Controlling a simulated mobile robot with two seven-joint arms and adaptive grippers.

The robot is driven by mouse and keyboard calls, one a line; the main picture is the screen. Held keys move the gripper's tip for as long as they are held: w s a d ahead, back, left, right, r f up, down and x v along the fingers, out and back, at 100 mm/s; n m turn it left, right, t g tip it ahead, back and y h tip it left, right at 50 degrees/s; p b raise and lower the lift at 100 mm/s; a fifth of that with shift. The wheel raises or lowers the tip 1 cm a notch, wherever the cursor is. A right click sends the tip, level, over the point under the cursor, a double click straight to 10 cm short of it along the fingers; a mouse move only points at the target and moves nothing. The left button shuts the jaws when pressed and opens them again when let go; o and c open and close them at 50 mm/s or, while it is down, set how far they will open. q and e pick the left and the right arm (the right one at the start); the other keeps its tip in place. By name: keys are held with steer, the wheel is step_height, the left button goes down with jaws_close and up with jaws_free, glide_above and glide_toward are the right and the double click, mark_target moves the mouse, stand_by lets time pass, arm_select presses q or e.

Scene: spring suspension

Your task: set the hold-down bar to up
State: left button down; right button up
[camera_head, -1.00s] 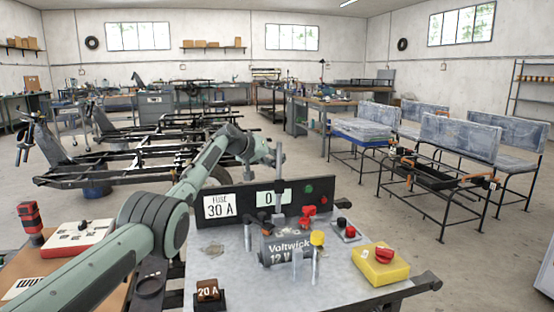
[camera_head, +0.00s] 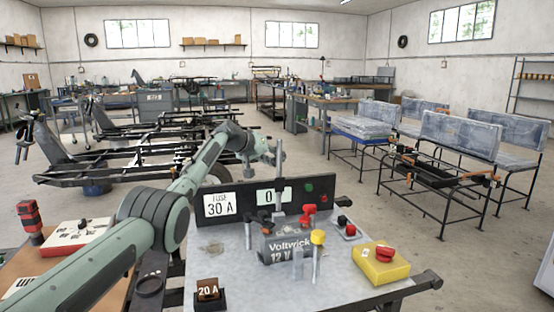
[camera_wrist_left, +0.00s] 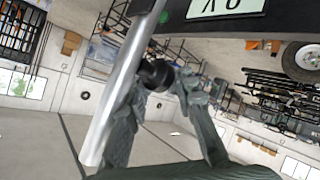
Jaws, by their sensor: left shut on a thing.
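A grey battery (camera_head: 286,247) marked Voltwick 12 V stands on the bench before a dark panel. The hold-down bar is hard to make out: I cannot tell its pose among the upright rods and dark fittings around the battery. In the left wrist view a bright metal rod (camera_wrist_left: 122,85) crosses the left side, close to the camera. My left gripper (camera_wrist_left: 172,82) has its dark fingers shut on a black knob (camera_wrist_left: 155,74). In the head view my left arm reaches over the panel, its gripper end small and partly unclear. My right gripper is not in view.
The panel (camera_head: 325,190) carries a 30 A fuse label and a display (camera_head: 266,195). A yellow box with a red knob (camera_head: 381,265) and a 20 A fuse block (camera_head: 208,294) stand on the bench.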

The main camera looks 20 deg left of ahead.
arm_select(q)
steer(key=shift+s+a+f, duration=0.1)
steer(key=shift+a+f, duration=0.1)
steer(key=shift+f, duration=0.3)
steer(key=shift+s+a+f, duration=0.1)
steer(key=shift+a+f, duration=0.1)
steer(key=shift+f, duration=0.25)
steer(key=c, duration=1.2)
jaws_free()
steer(key=shift+a, duration=0.15)
steer(key=shift+d+r, duration=0.1)
steer(key=shift+d, duration=0.1)
steer(key=shift+a, duration=0.15)
steer(key=s+a+r, duration=0.4)
steer(key=a+r, duration=0.1)
steer(key=r, duration=0.1)
steer(key=shift+r, duration=0.4)
